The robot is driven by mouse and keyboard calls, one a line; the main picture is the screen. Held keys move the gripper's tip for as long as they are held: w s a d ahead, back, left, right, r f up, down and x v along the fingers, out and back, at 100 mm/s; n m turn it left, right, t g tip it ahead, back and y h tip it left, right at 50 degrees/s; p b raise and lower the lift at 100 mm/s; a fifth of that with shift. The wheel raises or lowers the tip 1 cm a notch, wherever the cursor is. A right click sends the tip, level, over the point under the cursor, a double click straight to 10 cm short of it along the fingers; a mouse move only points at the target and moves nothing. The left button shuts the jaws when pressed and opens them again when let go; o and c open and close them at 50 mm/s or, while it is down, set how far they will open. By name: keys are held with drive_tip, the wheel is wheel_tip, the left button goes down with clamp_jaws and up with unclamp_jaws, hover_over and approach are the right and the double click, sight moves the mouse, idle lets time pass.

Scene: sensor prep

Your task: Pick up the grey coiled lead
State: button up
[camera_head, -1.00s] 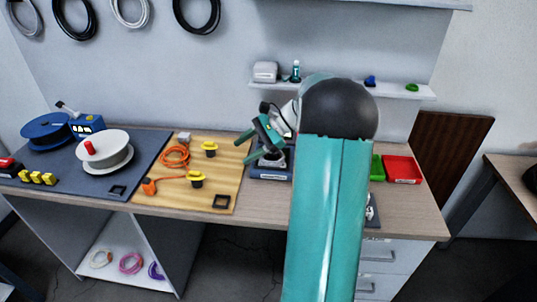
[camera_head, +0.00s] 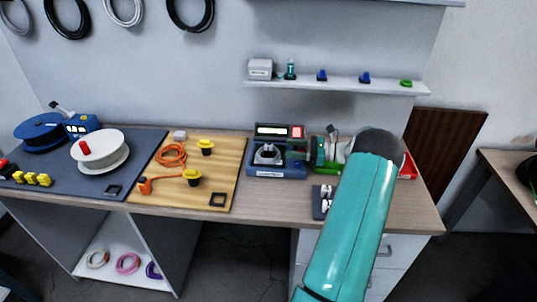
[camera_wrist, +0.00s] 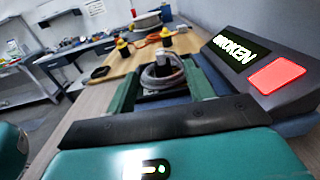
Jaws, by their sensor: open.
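The grey coiled lead (camera_wrist: 160,78) shows in the wrist view as loops around a dark upright plug, between and beyond my fingers. In the head view the lead (camera_head: 267,157) sits in the front bay of a blue-based tester (camera_head: 277,173). The tester's screen (camera_wrist: 238,50) reads "BROKEN" beside a lit red panel. My gripper (camera_wrist: 162,72) is open and empty. In the head view my gripper (camera_head: 297,154) is at the tester's right side, its fingers pointing left toward the lead. I cannot tell whether the fingers touch anything.
A wooden board (camera_head: 228,180) left of the tester holds an orange cable (camera_head: 172,154) and yellow-topped pieces. A dark stand (camera_head: 321,202) with pale parts is close to my arm. A red tray (camera_head: 409,167) is partly hidden behind it. A wall shelf (camera_head: 340,86) runs above.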

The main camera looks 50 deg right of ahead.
sight(268, 151)
drive_tip(key=x, duration=0.7)
drive_tip(key=shift+w+a, duration=0.1)
drive_tip(key=shift+a, duration=0.05)
drive_tip(key=c, duration=1.1)
